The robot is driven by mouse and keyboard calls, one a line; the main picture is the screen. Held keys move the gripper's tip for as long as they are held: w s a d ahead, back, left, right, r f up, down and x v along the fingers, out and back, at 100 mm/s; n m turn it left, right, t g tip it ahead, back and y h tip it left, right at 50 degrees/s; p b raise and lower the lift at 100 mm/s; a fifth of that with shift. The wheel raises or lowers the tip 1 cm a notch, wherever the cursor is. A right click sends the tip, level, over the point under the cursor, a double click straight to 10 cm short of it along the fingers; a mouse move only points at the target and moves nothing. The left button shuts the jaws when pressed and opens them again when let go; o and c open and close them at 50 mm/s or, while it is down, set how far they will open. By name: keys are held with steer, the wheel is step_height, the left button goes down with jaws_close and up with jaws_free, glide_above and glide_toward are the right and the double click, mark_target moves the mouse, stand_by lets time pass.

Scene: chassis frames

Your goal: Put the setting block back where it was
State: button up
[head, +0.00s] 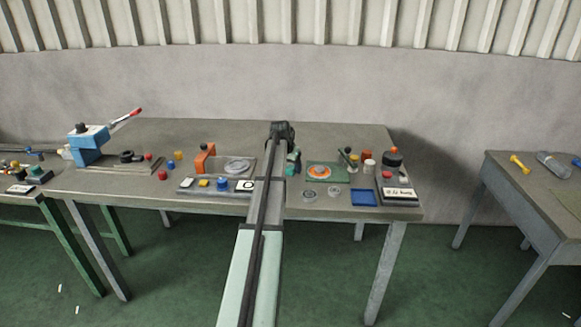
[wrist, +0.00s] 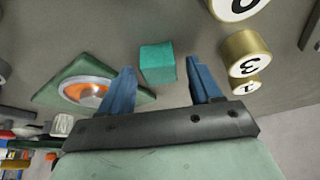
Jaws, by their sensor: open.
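A teal block (wrist: 157,63), the only block-shaped thing near my gripper, shows in the wrist view on the grey surface. My gripper (wrist: 161,78) is open, with its blue fingers spread on either side of the block in the picture. The block appears beyond the fingertips, and I see no contact. In the head view my arm reaches over the table (head: 345,135) and ends in a dark wrist (head: 283,131); the fingers cannot be made out there. A small teal-green shape (head: 293,165) shows just right of the arm, too small to identify surely.
A green board with an orange and white disc (wrist: 84,90) lies left of the block in the wrist view. Numbered brass cylinders (wrist: 246,56) stand right of it. In the head view, a blue tray (head: 364,197) and a blue press (head: 88,143) are on the table.

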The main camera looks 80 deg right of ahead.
steer(key=v, duration=1.2)
